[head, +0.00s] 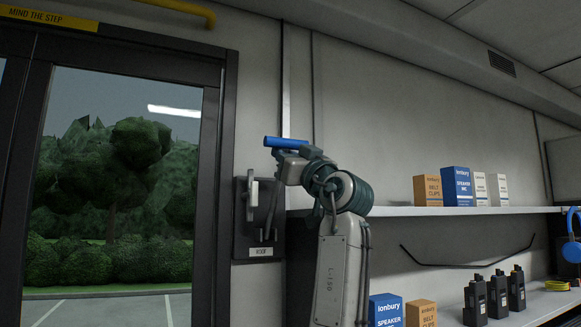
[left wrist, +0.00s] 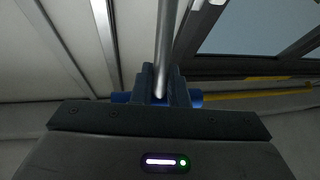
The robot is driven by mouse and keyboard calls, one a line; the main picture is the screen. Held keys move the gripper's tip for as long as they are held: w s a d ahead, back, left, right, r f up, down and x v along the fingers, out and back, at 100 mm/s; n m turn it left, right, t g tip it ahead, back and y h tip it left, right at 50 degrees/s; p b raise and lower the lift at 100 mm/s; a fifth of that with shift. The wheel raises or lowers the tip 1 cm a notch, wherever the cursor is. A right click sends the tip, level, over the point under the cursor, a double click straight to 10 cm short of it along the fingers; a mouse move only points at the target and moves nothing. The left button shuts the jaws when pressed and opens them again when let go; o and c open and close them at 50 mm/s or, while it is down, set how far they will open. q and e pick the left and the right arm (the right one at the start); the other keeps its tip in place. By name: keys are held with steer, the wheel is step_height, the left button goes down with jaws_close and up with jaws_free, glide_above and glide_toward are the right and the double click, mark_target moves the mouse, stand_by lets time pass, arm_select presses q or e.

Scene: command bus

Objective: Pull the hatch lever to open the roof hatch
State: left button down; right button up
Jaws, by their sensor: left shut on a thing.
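The hatch lever has a blue crossbar grip (head: 283,142), which stands out from the wall above a dark wall panel (head: 243,240) with a small white label. My left gripper (head: 287,150) reaches up from below and is shut on the blue grip. In the left wrist view, the blue grip (left wrist: 196,98) shows on both sides of my closed left fingers (left wrist: 160,85), and a grey shaft (left wrist: 165,40) runs away from between them. A pale upright bracket (head: 252,192) sits on the panel. The roof hatch cannot be made out for sure. My right gripper is out of view.
A glazed door (head: 214,190) stands left of the panel, with a yellow rail (head: 180,7) above. Right of my arm, a shelf (head: 400,211) carries boxes (head: 457,187). Handheld radios (head: 497,297) and more boxes (head: 385,311) stand below it.

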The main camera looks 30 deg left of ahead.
arm_select(q)
steer(key=shift+s+d+f+y+b, duration=0.3)
steer(key=shift+s+d+y+b, duration=0.1)
steer(key=shift+d+b, duration=0.05)
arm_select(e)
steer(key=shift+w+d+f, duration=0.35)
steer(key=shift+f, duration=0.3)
